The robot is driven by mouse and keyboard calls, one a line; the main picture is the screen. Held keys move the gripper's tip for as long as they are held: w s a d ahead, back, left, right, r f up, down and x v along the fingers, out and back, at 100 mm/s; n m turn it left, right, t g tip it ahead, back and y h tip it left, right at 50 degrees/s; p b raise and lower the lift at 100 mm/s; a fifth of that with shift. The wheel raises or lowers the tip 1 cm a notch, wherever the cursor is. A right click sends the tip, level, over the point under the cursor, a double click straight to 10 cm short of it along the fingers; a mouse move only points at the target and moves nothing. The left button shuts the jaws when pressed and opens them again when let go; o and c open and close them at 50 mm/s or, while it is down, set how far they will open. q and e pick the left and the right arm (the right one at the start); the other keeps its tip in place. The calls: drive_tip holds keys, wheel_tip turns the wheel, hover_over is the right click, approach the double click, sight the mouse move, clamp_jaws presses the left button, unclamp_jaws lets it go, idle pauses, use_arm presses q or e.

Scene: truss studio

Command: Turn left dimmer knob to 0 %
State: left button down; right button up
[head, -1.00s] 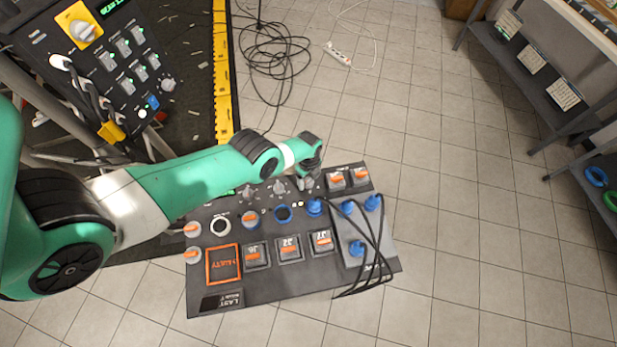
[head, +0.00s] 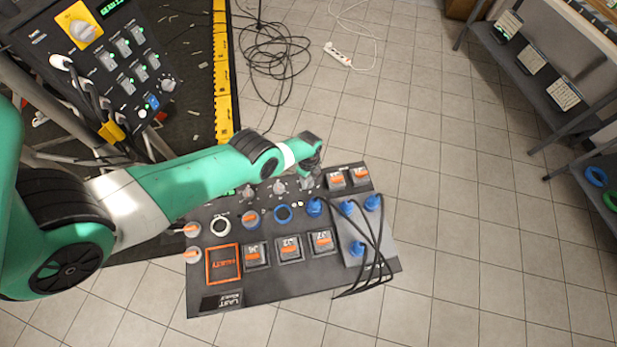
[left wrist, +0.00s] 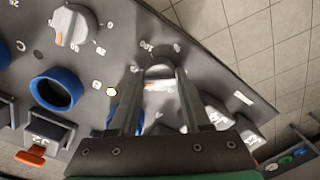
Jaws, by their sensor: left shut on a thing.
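A dark control panel (head: 288,291) lies low in the middle of the head view. A row of grey knobs runs along its far edge; one knob (head: 279,187) and another (head: 248,192) stand free to the left of my left gripper (head: 307,181). In the left wrist view my left gripper (left wrist: 160,78) is shut around a grey dimmer knob (left wrist: 160,71), with one finger on each side. The fingers hide part of its scale. A free knob with a pale orange pointer (left wrist: 73,25) is at the upper left. My right gripper is not in view.
Blue plugs (head: 372,202) with black cables stand on the panel's right part. Orange rocker switches (head: 322,240) line its middle. A taller panel (head: 125,60) stands at the upper left. A metal shelf (head: 545,90) is at the right; tiled floor between is mostly clear.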

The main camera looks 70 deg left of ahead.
use_arm(q)
drive_tip(key=n, duration=2.1)
drive_tip(key=shift+n, duration=0.3)
drive_tip(key=n, duration=0.4)
drive_tip(key=shift+n, duration=0.3)
drive_tip(key=n, duration=0.4)
drive_tip(key=shift+n, duration=2)
